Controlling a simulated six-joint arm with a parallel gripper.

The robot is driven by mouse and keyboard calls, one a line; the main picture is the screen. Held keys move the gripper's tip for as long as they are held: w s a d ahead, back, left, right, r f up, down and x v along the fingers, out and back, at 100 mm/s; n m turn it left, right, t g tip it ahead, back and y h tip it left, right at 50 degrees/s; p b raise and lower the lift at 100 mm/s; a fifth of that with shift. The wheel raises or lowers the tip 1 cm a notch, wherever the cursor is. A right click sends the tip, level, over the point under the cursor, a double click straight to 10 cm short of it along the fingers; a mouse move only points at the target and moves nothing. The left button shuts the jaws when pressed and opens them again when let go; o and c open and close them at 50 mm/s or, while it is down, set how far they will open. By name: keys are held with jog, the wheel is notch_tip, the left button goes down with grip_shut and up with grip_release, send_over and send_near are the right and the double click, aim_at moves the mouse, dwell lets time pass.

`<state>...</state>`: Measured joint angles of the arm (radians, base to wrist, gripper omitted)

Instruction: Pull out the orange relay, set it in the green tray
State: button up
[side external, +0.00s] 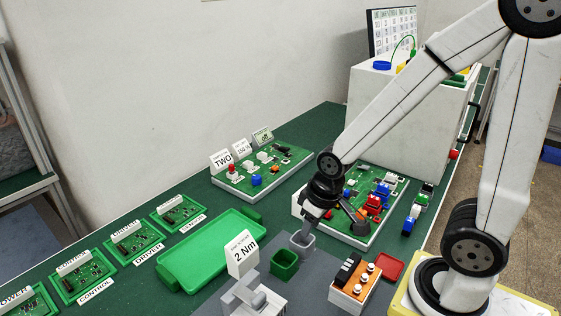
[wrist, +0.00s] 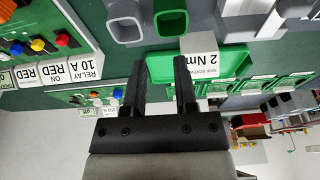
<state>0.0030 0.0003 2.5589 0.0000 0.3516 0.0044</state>
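The green tray (side external: 208,252) lies flat and empty on the bench left of my gripper. It also shows behind the fingers in the wrist view (wrist: 238,62). A small orange part (side external: 361,213) sits on the right-hand circuit board (side external: 358,241), partly hidden by my gripper; I cannot tell for sure that it is the orange relay. Another small orange part (side external: 275,168) is on the left-hand board (side external: 235,186). My gripper (wrist: 161,68) is open, with nothing between its fingers. In the side view it hangs near a grey cup, left of the right-hand board.
A grey cup (wrist: 123,25) and a green cup (side external: 285,264) stand near my gripper, with a "2 Nm" sign (side external: 241,254) beside them. An orange block with white knobs (side external: 354,288) and a red tray (side external: 391,268) are in front. Several labelled boards line the left.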

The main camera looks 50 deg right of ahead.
jog(key=shift+o, duration=1.4)
jog(key=shift+d, duration=0.25)
jog(key=r+m+g, duration=0.1)
jog(key=m+g, duration=0.2)
jog(key=m, duration=1.5)
send_over(362, 211)
jog(key=shift+r, duration=0.1)
jog(key=shift+f, duration=5)
